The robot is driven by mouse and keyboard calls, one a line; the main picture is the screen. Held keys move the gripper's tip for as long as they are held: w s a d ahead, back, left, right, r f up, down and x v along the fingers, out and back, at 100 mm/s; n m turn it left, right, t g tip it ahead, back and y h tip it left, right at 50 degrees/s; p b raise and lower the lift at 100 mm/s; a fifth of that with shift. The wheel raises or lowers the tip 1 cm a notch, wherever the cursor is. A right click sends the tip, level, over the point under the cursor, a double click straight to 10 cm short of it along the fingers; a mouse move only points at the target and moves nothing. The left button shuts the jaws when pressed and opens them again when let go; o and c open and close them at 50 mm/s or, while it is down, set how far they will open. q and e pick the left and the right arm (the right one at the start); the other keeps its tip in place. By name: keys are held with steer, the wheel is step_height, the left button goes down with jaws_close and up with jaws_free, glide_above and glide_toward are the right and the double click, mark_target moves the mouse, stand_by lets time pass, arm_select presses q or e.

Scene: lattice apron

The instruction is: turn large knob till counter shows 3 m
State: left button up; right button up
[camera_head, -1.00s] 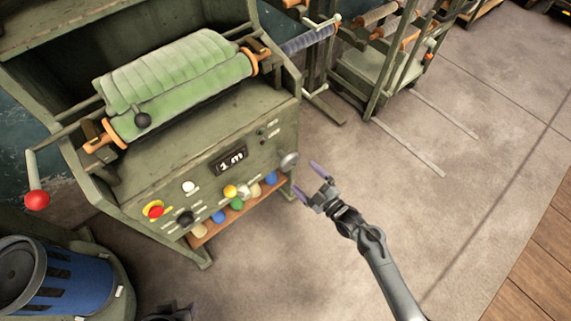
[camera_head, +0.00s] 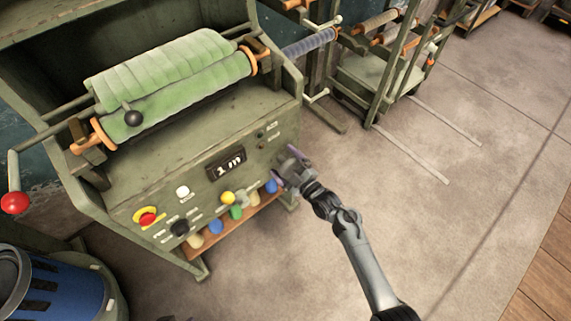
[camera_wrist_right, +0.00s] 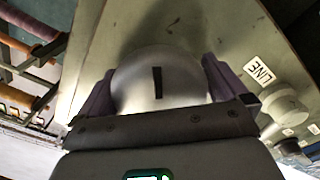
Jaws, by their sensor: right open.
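The counter (camera_head: 227,163) on the green machine's front panel reads 1 m. The large knob (camera_wrist_right: 155,75) is pale grey and round, with a short dark mark on its face, upright in the right wrist view. My right gripper (camera_head: 286,166) is at the panel's right end, its purple fingers open on either side of the knob. The wrist view shows the fingers (camera_wrist_right: 158,88) flanking it; whether they touch it is unclear. In the head view the gripper mostly hides the knob. Only a dark sliver, possibly my left gripper (camera_head: 166,318), shows at the bottom edge.
The panel carries a red button on yellow (camera_head: 147,216), a white button (camera_head: 182,191) and a black knob (camera_head: 180,228). A smaller grey knob (camera_wrist_right: 285,108) is near my right gripper. A green roll (camera_head: 165,85) lies above. Floor at right is clear.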

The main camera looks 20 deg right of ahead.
steer(key=shift+c, duration=0.3)
steer(key=c, duration=0.7)
